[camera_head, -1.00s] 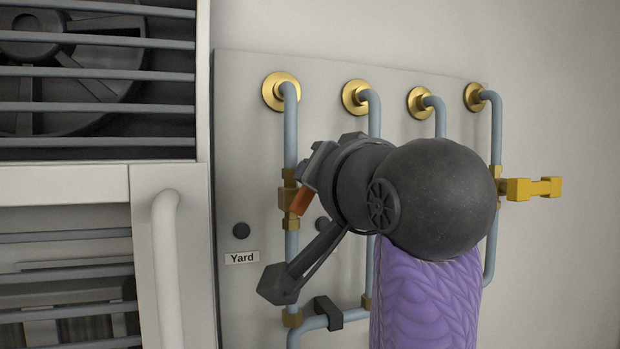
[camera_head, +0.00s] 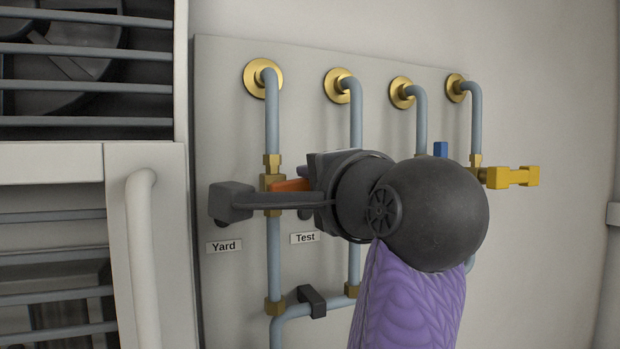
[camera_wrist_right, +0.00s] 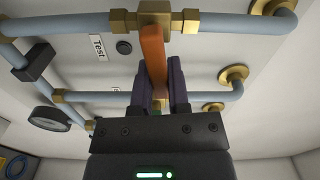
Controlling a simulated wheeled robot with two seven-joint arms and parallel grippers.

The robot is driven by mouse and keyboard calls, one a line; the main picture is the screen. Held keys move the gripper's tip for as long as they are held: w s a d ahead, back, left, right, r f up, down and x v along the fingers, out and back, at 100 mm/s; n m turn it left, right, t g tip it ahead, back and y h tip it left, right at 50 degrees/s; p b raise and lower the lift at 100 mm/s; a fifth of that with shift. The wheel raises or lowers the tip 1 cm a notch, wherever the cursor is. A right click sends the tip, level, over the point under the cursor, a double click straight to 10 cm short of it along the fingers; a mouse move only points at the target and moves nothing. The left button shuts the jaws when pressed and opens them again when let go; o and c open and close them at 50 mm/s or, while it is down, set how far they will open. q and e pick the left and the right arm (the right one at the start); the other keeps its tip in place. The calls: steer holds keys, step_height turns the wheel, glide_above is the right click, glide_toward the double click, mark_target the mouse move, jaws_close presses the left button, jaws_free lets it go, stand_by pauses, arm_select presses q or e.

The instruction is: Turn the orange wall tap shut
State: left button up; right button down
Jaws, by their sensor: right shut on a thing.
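The orange tap handle (camera_head: 291,185) sits on the brass valve of the leftmost vertical pipe on the wall panel. It lies nearly level, pointing right across the upright pipe. In the right wrist view the orange handle (camera_wrist_right: 153,60) runs from the brass valve body (camera_wrist_right: 124,21) down between two dark purple fingers. My right gripper (camera_wrist_right: 161,85) is shut on it. In the head view my right gripper (camera_head: 306,178) is at the handle's right end, and its wrist hides part of the panel. My left gripper is not in view.
A yellow tap handle (camera_head: 512,177) sticks out at the panel's right, and a blue handle (camera_head: 440,149) shows behind my wrist. Labels read Yard (camera_head: 224,246) and Test (camera_head: 305,238). A barred cabinet (camera_head: 90,165) stands at left. The wrist view shows a round gauge (camera_wrist_right: 48,119).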

steer(key=shift+f+m, duration=0.15)
steer(key=shift+m, duration=0.55)
steer(key=c, duration=0.6)
jaws_free()
steer(key=shift+w+f, duration=0.1)
steer(key=shift+w, duration=0.05)
